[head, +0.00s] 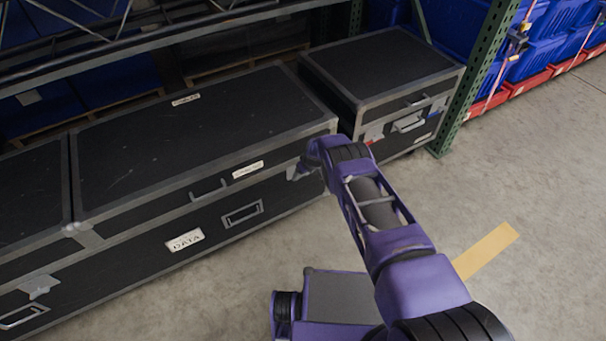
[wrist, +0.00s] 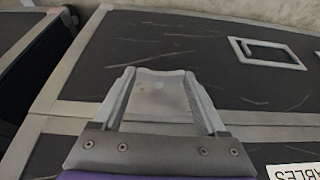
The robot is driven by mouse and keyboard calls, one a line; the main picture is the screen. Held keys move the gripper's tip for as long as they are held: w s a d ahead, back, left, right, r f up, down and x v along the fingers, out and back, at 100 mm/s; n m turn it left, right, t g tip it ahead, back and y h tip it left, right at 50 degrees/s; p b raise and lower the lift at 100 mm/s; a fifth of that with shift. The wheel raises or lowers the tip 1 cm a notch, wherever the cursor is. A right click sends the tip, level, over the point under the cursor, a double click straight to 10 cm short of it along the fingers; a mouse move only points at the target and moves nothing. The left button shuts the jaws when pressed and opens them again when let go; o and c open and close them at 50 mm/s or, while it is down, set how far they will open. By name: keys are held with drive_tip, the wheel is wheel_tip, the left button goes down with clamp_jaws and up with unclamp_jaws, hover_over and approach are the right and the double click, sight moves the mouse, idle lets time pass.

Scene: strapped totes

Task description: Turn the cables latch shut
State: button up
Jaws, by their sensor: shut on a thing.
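The long black case with the CABLES label (head: 248,169) on its lid edge stands in the middle of the head view. Part of that label also shows in the wrist view (wrist: 292,172). My gripper (head: 296,172) is at the front right end of this case. In the wrist view my gripper (wrist: 157,82) has its two grey fingers on either side of a pale metal latch plate (wrist: 160,100), at the metal-edged seam between lid and body. It is shut on this latch. The fingers and my arm hide much of the latch, and its exact turn cannot be told.
A smaller black case (head: 385,70) stands to the right, with a narrow gap between. Another case (head: 32,195) stands close on the left. A green rack post (head: 480,75) rises at the right. The concrete floor in front is mostly clear, with a yellow stripe (head: 485,252).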

drive_tip(key=o, duration=1.3)
drive_tip(key=p+v, duration=0.6)
drive_tip(key=v, duration=1.1)
drive_tip(key=shift+r, duration=0.3)
drive_tip(key=shift+a, duration=0.1)
